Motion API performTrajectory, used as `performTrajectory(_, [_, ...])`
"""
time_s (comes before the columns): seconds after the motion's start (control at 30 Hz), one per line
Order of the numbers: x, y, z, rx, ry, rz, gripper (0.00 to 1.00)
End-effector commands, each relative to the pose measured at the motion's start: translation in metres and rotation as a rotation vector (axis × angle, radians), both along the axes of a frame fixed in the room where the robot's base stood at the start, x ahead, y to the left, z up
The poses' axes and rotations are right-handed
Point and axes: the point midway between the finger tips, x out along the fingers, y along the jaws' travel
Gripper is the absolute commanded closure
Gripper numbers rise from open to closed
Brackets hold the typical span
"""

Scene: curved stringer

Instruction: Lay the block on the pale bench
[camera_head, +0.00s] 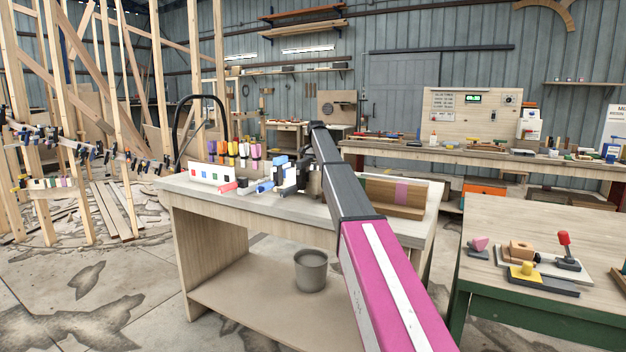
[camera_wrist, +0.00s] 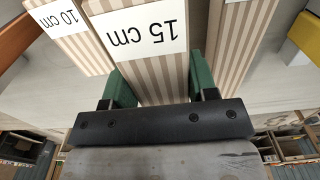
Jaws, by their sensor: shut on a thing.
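A beige and brown striped block (camera_wrist: 152,86) with a white "15 cm" label fills the upper middle of the wrist view. My gripper (camera_wrist: 160,84) is shut on it, with one green finger on each side. The block's far end runs out of the picture. In the head view my arm reaches over the pale bench (camera_head: 190,187), and I cannot make out the held block there. Whether the block touches anything below cannot be told.
A similar striped block labelled "10 cm" (camera_wrist: 70,38) stands beside the held one, with another striped block (camera_wrist: 238,40) on its right. The bench carries a white board with coloured squares (camera_head: 211,174) and a brown wooden piece (camera_head: 380,194). A green-legged table (camera_head: 490,225) stands right.

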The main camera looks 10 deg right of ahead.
Motion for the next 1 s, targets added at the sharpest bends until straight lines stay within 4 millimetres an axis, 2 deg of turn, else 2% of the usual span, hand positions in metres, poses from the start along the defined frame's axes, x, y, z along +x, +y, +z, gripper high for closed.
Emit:
performTrajectory(0.43, [-0.001,0.000,-0.049,0.000,0.000,0.000,0.79])
performTrajectory(0.8, [0.000,0.000,-0.054,0.000,-0.001,0.000,0.79])
performTrajectory(0.83, [0.000,0.000,-0.054,0.000,-0.001,0.000,0.41])
performTrajectory(0.87, [0.000,0.000,-0.054,0.000,-0.001,0.000,0.31])
performTrajectory(0.9, [0.000,0.000,-0.054,0.000,-0.001,0.000,0.22])
performTrajectory(1.0, [0.000,0.000,-0.054,0.000,-0.001,0.000,0.22])
